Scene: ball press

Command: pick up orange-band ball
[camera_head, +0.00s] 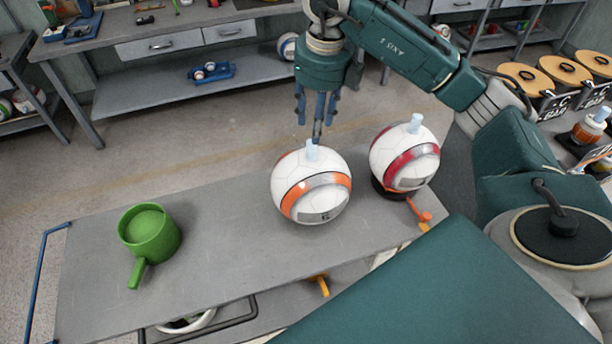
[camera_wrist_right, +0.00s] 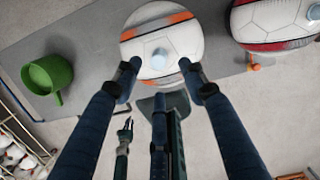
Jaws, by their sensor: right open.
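The orange-band ball (camera_head: 311,186) is white with an orange stripe and a pale blue knob on top. It sits on the grey table (camera_head: 220,240), near the middle. My right gripper (camera_head: 318,122) points down just behind and above the ball's knob in the head view. In the right wrist view the ball (camera_wrist_right: 160,32) lies beyond the fingertips, and the knob shows between the open fingers (camera_wrist_right: 160,68). The gripper is open and empty. I cannot tell if a finger touches the knob. My left gripper is not clearly in the head view.
A red-band ball (camera_head: 404,160) with a similar knob stands on a dark base right of the orange-band ball. A green pot (camera_head: 148,235) with a handle is at the table's left. Orange levers (camera_head: 420,212) show at the table's right edge. The table between pot and ball is clear.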

